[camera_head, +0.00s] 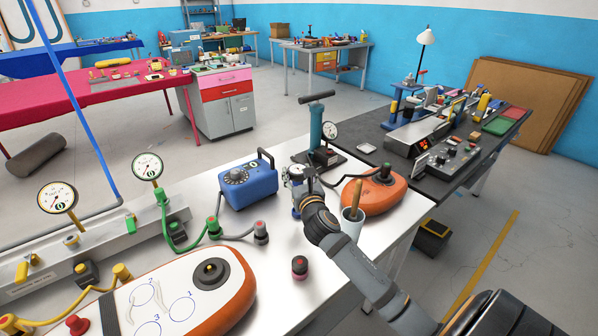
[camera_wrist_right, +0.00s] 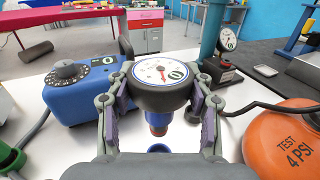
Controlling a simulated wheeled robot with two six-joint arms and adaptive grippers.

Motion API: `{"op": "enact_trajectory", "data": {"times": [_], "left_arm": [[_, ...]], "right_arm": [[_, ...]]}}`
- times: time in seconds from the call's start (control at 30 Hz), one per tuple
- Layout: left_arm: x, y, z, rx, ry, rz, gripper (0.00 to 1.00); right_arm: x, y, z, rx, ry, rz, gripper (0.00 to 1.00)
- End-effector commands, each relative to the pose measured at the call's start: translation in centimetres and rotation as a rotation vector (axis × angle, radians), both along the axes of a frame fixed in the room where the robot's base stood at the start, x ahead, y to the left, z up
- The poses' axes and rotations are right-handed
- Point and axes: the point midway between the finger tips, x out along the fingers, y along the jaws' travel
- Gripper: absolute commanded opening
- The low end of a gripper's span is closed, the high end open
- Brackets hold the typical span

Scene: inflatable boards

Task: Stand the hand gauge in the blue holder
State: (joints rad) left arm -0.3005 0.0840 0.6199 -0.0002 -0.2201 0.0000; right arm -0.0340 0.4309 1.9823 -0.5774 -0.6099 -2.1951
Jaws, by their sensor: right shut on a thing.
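The hand gauge (camera_wrist_right: 161,74) has a round white dial in a dark rim and a blue stem with a copper-coloured lower end. My right gripper (camera_wrist_right: 163,100) is shut on it, one finger on each side below the dial. The gauge looks roughly upright. It also shows in the head view (camera_head: 296,173), partly behind my right gripper (camera_head: 303,184). The blue holder (camera_wrist_right: 160,148) shows in the wrist view as a small blue ring below the stem, partly hidden by my gripper. The stem's end appears apart from it. My left gripper is not in view.
A blue box with a dial (camera_head: 248,184) stands left of the gripper. A hand pump (camera_head: 316,135) stands behind it. An orange inflatable (camera_head: 375,192) and a white cup (camera_head: 352,224) are close on the right. A small dark cap (camera_head: 299,267) stands in front.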

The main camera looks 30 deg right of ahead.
Motion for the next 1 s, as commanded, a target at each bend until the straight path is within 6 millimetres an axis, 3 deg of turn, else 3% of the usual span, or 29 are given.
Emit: {"op": "enact_trajectory", "data": {"times": [0.3,0.7,1.0], "left_arm": [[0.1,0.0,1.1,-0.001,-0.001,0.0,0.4],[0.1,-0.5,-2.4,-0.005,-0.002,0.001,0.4],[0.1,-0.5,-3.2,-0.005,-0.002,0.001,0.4]], "right_arm": [[0.0,0.0,0.3,-0.001,0.001,0.0,0.17],[0.0,0.0,-4.5,-0.001,0.0,0.0,0.17],[0.0,0.0,-5.8,0.0,0.0,0.0,0.17]]}}
